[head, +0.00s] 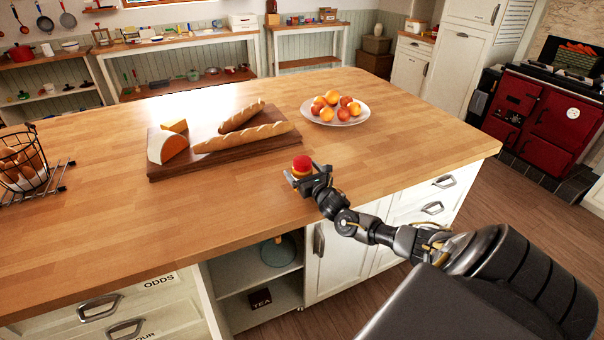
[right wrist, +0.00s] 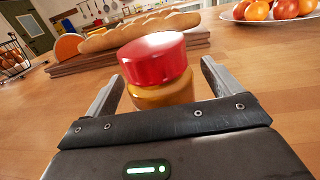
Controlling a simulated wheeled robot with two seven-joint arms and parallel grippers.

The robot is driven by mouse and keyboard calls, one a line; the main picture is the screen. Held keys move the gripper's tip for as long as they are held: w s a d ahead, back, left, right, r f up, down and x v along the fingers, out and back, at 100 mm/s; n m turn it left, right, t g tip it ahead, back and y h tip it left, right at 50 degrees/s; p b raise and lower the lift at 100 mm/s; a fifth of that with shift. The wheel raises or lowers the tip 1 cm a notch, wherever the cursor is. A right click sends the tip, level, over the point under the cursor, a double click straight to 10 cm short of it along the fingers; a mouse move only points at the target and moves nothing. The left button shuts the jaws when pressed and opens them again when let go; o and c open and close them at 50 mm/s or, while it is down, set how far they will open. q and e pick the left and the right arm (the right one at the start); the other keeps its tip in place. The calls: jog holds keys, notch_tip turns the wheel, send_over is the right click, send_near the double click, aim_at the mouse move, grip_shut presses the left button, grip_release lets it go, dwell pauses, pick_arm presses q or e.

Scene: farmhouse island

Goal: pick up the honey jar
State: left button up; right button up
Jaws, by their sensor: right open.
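The honey jar (head: 302,165) has a red lid and stands on the wooden island top, close to its front edge. In the right wrist view the jar (right wrist: 156,68) shows its red lid and an amber body below. My right gripper (head: 305,178) is open at the jar. In the right wrist view its two fingers (right wrist: 160,90) reach along both sides of the jar, with a gap visible beside the body. The lower part of the jar is hidden by the gripper's own body. My left gripper is not in view.
A dark board (head: 220,158) with baguettes and cheese lies behind and left of the jar. A white plate (head: 313,116) of fruit stands behind it. A wire egg basket (head: 22,170) is at the far left. The island top (head: 400,140) to the right is clear.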

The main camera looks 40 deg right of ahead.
jog(key=shift+w+d, duration=0.1)
jog(key=shift+w, duration=0.25)
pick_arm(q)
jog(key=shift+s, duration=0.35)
pick_arm(e)
jog(key=c, duration=1.4)
jog(key=shift+r, duration=0.1)
jog(key=shift+d+r+b, duration=0.1)
jog(key=shift+r+b, duration=0.45)
jog(key=shift+r, duration=0.3)
pick_arm(q)
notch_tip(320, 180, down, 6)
jog(key=b, duration=0.5)
pick_arm(e)
jog(key=s+a+r, duration=0.5)
jog(key=s+r, duration=0.2)
jog(key=s+a+r, duration=0.3)
jog(key=s+r, duration=0.1)
jog(key=shift+a+r, duration=0.15)
jog(key=shift+a, duration=0.15)
